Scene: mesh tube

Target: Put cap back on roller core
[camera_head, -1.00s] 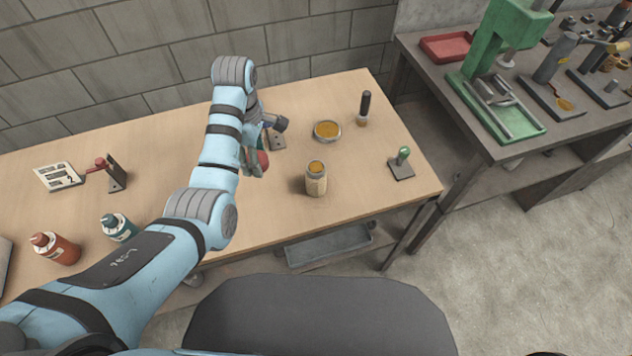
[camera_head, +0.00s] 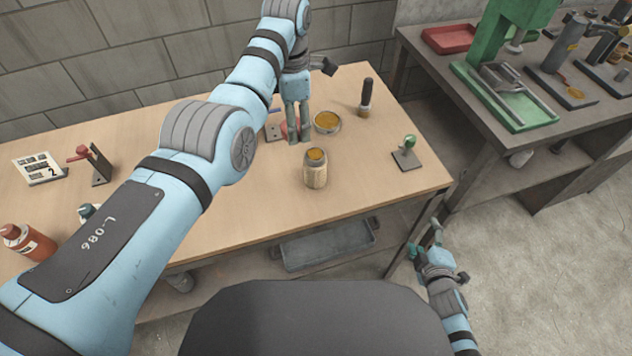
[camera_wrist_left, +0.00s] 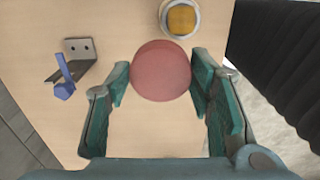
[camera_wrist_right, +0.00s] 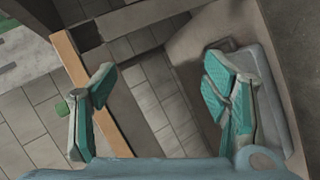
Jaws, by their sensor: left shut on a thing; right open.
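The roller core (camera_head: 315,172) is a tan, upright tube with an amber-coloured top, standing on the wooden table in the head view. My left gripper (camera_head: 297,138) is behind it and slightly left, above the table. In the left wrist view, it is shut on a round reddish cap (camera_wrist_left: 161,71), held between the teal fingers. In the head view the fingers mostly hide the cap. The cap is apart from the core. My right gripper (camera_head: 424,238) is open and empty, low beside the table's right front corner; its spread fingers show in the right wrist view (camera_wrist_right: 158,82).
A round dish with amber contents (camera_head: 327,122) lies behind the core. A dark-handled brush (camera_head: 366,98), a green-knobbed stand (camera_head: 407,155) and a small bracket (camera_head: 273,131) stand nearby. Bottles (camera_head: 27,241) are at the left. The table's front middle is clear.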

